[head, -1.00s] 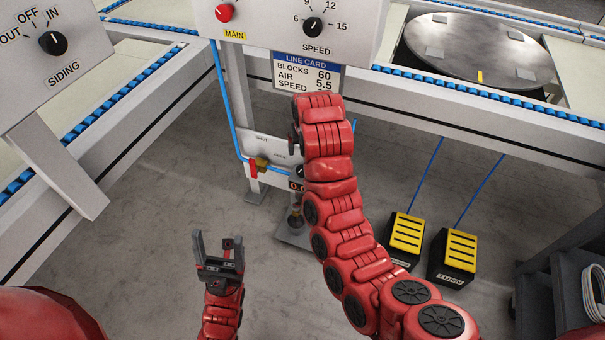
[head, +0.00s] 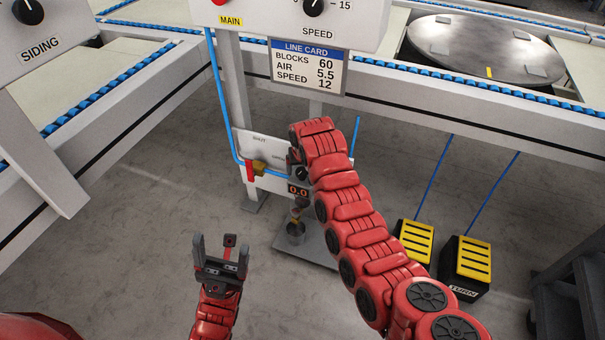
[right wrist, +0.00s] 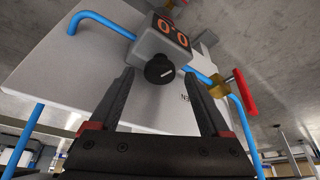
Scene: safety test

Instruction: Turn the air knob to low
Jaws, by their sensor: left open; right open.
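My left gripper (head: 221,249) is open and empty, low over the floor.
A yellow valve (head: 259,167) with a red lever (head: 250,171) is left of the knob. The line card (head: 307,67) above reads AIR 5.5. Blue hose (head: 223,110) runs down the post. Two yellow-topped pedals (head: 473,259) stand on the floor at right.

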